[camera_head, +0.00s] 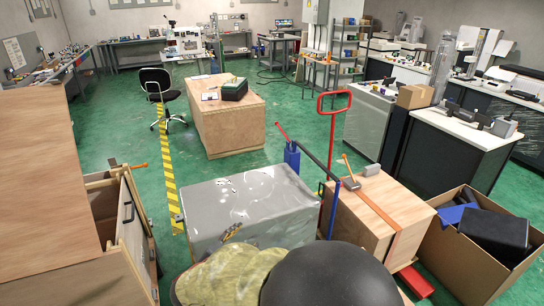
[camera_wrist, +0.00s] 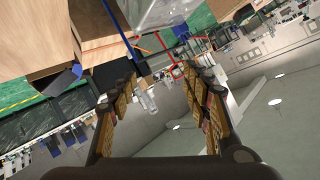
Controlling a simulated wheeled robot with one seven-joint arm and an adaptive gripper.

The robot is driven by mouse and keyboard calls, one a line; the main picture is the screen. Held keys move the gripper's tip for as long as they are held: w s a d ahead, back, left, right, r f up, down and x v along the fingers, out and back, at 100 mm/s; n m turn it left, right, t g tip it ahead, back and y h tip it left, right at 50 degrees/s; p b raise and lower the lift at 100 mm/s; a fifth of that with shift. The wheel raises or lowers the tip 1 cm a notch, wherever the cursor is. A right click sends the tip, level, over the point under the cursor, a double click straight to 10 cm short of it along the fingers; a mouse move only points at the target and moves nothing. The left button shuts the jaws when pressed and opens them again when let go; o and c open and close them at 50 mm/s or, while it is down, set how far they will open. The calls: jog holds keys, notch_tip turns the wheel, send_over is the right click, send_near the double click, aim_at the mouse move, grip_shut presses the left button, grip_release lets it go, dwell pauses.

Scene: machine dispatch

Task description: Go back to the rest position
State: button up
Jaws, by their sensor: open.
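My gripper (camera_wrist: 158,88) shows in the wrist view with its two padded fingers spread wide apart. It is open, and nothing is held between the fingers. The wrist view is strongly tilted and looks across the room, with wall and ceiling filling the lower right. In the head view the gripper cannot be made out clearly. A black rounded shape and a mottled yellow-green shape fill the bottom middle there and hide what lies behind them.
A grey plastic-wrapped box (camera_head: 250,207) stands close in front. Right of it are a strapped wooden crate (camera_head: 375,214), a red-handled hand truck (camera_head: 333,135) and an open cardboard box (camera_head: 455,262). Wooden crates (camera_head: 30,180) stand left. Green floor (camera_head: 110,130) is clear beyond, around a wooden bench (camera_head: 225,130).

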jog(key=w+d+r+n+y+b, duration=0.1)
jog(key=w+r+n+y+b, duration=0.15)
jog(key=r+y, duration=0.45)
jog(key=s+d+r+n+y+b, duration=0.1)
jog(key=s+d+r+n+y, duration=0.1)
jog(key=s+d+r+n, duration=0.3)
jog(key=s+d+f+n+g+h+b, duration=0.1)
jog(key=s+d+f+g+h, duration=0.1)
jog(key=s+d, duration=0.9)
jog(key=s+d+f+n+g+h+b, duration=0.1)
jog(key=s+d+f+g, duration=0.3)
jog(key=s+d, duration=0.6)
jog(key=s+f+h+b, duration=0.1)
jog(key=s, duration=0.3)
jog(key=shift+s+d+f+g, duration=0.25)
jog(key=shift+s+d+g, duration=0.1)
jog(key=shift+g, duration=0.05)
jog(key=shift+a, duration=0.1)
